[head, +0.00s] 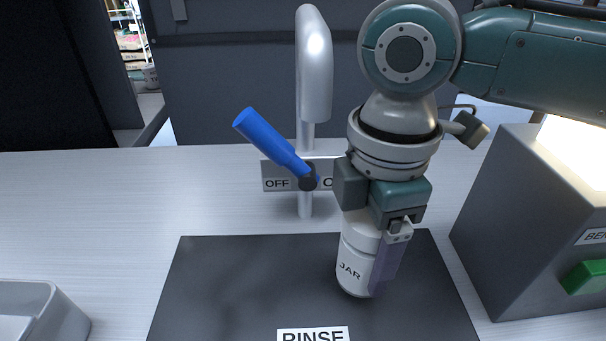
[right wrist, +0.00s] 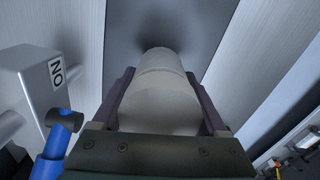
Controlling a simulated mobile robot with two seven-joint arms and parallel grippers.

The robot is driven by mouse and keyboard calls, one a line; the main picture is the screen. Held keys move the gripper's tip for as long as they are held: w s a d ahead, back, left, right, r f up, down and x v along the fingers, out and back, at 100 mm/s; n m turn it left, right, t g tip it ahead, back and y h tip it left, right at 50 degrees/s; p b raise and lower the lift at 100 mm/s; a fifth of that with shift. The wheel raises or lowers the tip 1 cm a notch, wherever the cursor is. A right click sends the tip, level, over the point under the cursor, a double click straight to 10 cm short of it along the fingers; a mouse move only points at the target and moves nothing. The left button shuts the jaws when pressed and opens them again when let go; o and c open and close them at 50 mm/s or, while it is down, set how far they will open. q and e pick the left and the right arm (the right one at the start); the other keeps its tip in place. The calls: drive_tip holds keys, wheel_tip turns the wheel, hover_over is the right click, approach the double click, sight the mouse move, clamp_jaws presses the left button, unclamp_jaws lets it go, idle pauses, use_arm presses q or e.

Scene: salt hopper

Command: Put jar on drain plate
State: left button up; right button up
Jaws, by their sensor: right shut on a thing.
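A white jar (head: 357,262) labelled JAR is over the dark plate (head: 230,285) marked RINSE, below the faucet (head: 314,75). My right gripper (head: 378,270) comes down from above and is shut on the jar, with a finger along its right side. The jar (right wrist: 162,95) fills the space between both fingers in the right wrist view. The jar looks slightly tilted. Its base looks at or just above the plate; I cannot tell if it touches. My left gripper is not in view. No plate labelled drain shows.
A blue lever (head: 270,142) points up and left from the OFF/ON sign (head: 276,180) at the faucet. A grey box (head: 520,230) with a green button (head: 586,277) stands at the right. A grey tray (head: 62,318) is at the lower left.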

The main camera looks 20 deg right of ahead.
sight(363, 265)
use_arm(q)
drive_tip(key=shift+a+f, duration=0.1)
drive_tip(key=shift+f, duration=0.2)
use_arm(e)
drive_tip(key=shift+f, duration=1.4)
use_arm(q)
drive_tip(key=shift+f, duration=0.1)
use_arm(e)
drive_tip(key=shift+f, duration=0.2)
drive_tip(key=o, duration=1.5)
wheel_tip(363, 265, up, 12)
drive_tip(key=shift+p, duration=0.85)
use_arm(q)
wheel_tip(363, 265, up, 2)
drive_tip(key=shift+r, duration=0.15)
use_arm(e)
drive_tip(key=shift+r, duration=0.25)
